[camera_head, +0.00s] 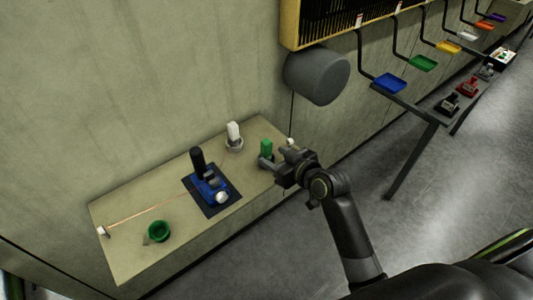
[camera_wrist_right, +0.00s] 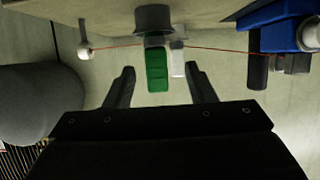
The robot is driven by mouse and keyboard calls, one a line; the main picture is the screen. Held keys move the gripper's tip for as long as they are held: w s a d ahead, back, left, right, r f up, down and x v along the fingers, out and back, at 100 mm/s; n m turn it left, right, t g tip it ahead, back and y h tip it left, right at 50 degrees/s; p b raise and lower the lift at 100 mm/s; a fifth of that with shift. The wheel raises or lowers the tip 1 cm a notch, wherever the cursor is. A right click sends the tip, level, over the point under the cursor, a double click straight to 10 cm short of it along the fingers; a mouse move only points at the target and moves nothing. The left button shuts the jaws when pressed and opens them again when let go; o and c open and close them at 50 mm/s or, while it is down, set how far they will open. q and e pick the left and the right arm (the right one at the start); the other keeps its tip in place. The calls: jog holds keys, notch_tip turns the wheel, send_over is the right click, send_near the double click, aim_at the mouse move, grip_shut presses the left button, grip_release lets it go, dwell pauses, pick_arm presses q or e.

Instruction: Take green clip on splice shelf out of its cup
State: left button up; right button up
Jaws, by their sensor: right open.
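The green clip (camera_head: 266,147) stands upright at the right end of the splice shelf (camera_head: 130,196). In the right wrist view, which looks upside down, the clip (camera_wrist_right: 157,70) sticks out of a dark grey cup (camera_wrist_right: 155,19). In the head view that cup is mostly hidden by my gripper. My right gripper (camera_head: 276,154) is at the shelf's right end, beside the clip. In the wrist view its fingers (camera_wrist_right: 160,72) are open, one on each side of the clip with gaps, not closed on it. My left gripper is not in view.
A white clip (camera_head: 233,129) stands in another cup, appearing close behind the green clip in the wrist view. A thin orange fibre runs along the shelf. A grey cylinder (camera_head: 318,76) protrudes above right.

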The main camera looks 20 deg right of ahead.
aim_at(270, 152)
jog(key=shift+d+p+x, duration=0.1)
jog(key=shift+p+x, duration=0.25)
jog(key=shift+x, duration=1)
jog(key=shift+d+p+x, duration=0.15)
jog(key=shift+p+x, duration=0.2)
jog(key=shift+x, duration=0.95)
jog(key=shift+w, duration=0.1)
grip_shut()
